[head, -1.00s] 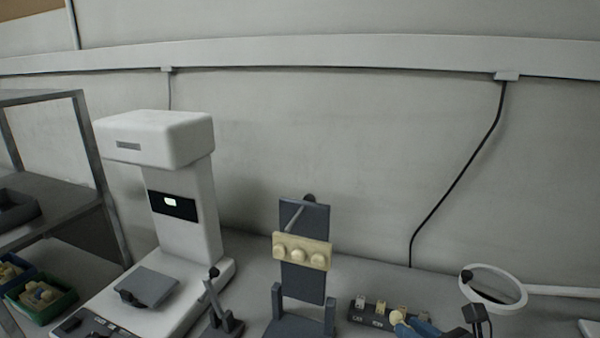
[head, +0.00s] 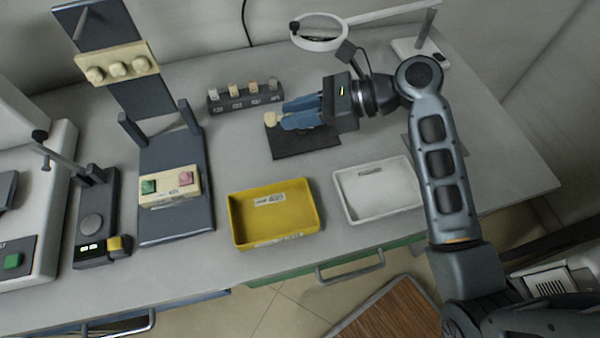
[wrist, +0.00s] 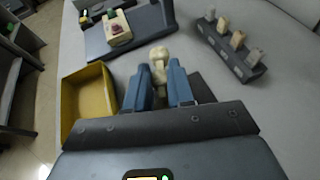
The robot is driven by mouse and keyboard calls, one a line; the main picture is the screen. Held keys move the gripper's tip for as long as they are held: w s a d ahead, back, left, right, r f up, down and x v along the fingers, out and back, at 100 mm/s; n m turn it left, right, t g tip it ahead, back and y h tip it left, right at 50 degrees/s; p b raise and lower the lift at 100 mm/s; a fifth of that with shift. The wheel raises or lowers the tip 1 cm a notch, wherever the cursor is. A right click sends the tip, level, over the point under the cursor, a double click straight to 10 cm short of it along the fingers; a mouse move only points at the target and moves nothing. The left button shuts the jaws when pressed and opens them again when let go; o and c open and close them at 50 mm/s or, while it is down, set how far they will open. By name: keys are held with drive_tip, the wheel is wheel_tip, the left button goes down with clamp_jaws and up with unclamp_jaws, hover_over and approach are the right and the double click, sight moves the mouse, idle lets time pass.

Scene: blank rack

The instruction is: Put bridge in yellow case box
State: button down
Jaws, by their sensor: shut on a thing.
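The cream-coloured bridge (head: 273,118) is at the tips of my gripper (head: 286,114). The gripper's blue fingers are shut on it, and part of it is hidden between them. In the wrist view the bridge (wrist: 160,57) shows as a knobbly cream piece between the fingertips (wrist: 160,70). It is over or near the left end of a dark pad (head: 305,146); I cannot tell the gap. The yellow case box (head: 234,222) is open and looks empty, with a white label, on the table in front of the gripper. It also shows at the left in the wrist view (wrist: 66,105).
A white tray (head: 347,201) stands right of the yellow box. A dark rack (head: 245,104) with several tooth-like pieces is behind. A dark stand (head: 176,228) with a cream button block (head: 169,188) is at left. A ring magnifier (head: 319,45) stands at the back.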

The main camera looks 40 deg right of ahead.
drive_tip(key=s+r+n+g+y, duration=0.2)
drive_tip(key=s+n+g, duration=0.1)
drive_tip(key=s, duration=0.2)
hover_over(260, 173)
wheel_tip(260, 173, down, 7)
drive_tip(key=shift+r, duration=0.15)
drive_tip(key=shift+f+b, duration=0.35)
drive_tip(key=shift+f, duration=1.65)
drive_tip(key=c, duration=1)
unclamp_jaws()
drive_tip(key=shift+f, duration=0.1)
